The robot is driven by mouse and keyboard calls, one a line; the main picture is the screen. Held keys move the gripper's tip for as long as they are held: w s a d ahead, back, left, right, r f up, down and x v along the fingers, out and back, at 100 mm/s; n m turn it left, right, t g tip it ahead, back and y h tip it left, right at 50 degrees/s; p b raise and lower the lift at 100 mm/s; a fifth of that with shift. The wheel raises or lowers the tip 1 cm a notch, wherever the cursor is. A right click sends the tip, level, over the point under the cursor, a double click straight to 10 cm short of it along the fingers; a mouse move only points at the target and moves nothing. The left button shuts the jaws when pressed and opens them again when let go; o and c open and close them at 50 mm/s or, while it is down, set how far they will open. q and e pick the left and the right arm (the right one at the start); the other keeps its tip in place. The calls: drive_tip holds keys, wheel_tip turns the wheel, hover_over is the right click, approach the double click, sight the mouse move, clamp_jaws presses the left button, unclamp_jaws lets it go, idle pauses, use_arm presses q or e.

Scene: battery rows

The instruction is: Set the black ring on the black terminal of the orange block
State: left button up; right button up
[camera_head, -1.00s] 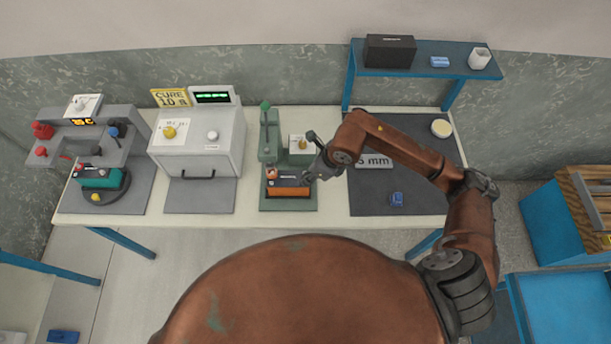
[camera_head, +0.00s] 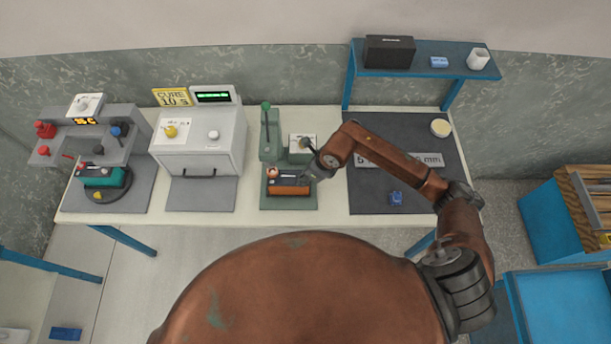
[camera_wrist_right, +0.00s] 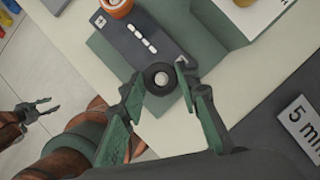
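The orange block (camera_head: 290,190) has a dark top and sits on the green fixture (camera_head: 268,201) at the middle of the bench. In the right wrist view, its dark top (camera_wrist_right: 145,38) shows white bars and a red-orange ring (camera_wrist_right: 116,8) at the far end. The black ring (camera_wrist_right: 149,73) lies around a silver post, the black terminal (camera_wrist_right: 161,79), at the near end. My right gripper (camera_wrist_right: 160,72) is open, with one finger on each side of the ring and apparent gaps. My left gripper (camera_wrist_right: 42,108) shows only in the right wrist view, open and empty, away from the block.
A green post with a lever (camera_head: 266,118) and a white-topped box (camera_head: 302,153) stand behind the block. A grey oven (camera_head: 200,150) is to the left, beside a grey station with a teal block (camera_head: 103,176). A dark mat (camera_head: 430,205) with a 5 mm plate (camera_head: 432,159) lies right.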

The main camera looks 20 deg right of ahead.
drive_tip(key=o, duration=0.4)
drive_tip(key=shift+o, duration=0.2)
drive_tip(key=shift+r, duration=0.2)
drive_tip(key=shift+d+r, duration=0.15)
drive_tip(key=shift+r, duration=0.2)
drive_tip(key=b+v, duration=0.1)
drive_tip(key=v, duration=1)
